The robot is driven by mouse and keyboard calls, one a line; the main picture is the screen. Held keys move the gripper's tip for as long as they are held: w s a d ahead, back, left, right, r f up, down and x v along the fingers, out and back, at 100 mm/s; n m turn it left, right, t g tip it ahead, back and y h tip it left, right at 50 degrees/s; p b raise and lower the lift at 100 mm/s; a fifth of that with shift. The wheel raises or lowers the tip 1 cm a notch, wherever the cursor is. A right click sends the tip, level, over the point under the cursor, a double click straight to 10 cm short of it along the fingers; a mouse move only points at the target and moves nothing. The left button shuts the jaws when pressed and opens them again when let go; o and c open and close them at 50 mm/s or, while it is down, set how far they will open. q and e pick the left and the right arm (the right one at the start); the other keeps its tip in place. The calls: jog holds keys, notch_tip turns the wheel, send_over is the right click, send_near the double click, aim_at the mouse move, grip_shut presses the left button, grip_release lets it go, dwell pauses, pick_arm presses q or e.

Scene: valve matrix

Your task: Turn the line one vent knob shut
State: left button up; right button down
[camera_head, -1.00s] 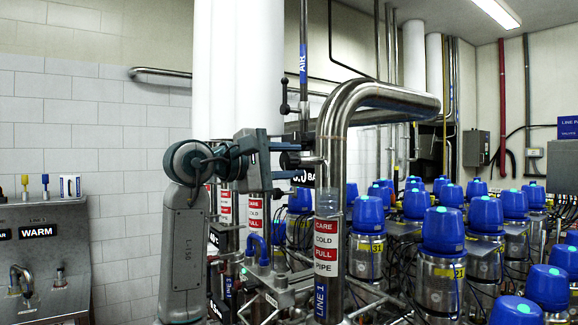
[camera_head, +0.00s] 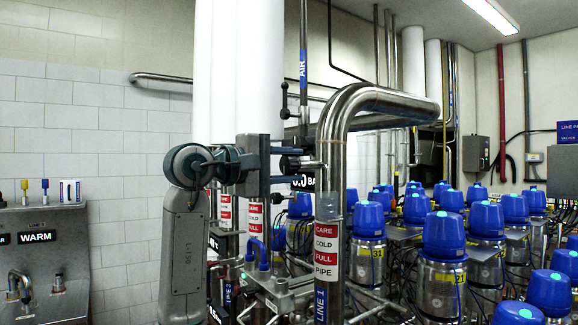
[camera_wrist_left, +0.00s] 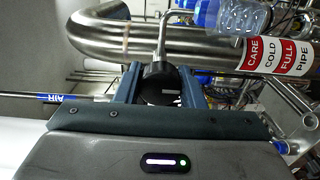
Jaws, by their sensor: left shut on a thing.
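The vent knob (camera_head: 290,163) is a small black knob on a thin stem beside the bent steel line one pipe (camera_head: 331,190). My left gripper (camera_head: 289,165) comes in from the left with one finger above the knob and one below. In the left wrist view, the round black knob (camera_wrist_left: 160,84) sits between the two blue-grey fingers of my left gripper (camera_wrist_left: 160,86), which is shut on it. The knob's stem (camera_wrist_left: 162,40) runs away toward the pipe (camera_wrist_left: 200,46). A small pale mark shows on the knob's face. My right gripper is not in view.
A gauge display (camera_head: 302,183) sits just under the lower finger. A black-handled lever (camera_head: 285,100) stands above. Several blue-capped valves (camera_head: 443,236) crowd the right. A panel labelled WARM (camera_head: 37,237) is at the far left. White tiled wall lies behind my arm.

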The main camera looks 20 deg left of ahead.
pick_arm(q)
jog(key=o, duration=1)
jog(key=shift+s+a+f, duration=0.1)
jog(key=shift+s+a, duration=0.1)
jog(key=shift+s, duration=0.05)
jog(key=b+v, duration=0.4)
jog(key=v, duration=0.6)
jog(key=shift+s+b, duration=0.1)
jog(key=shift+b, duration=0.25)
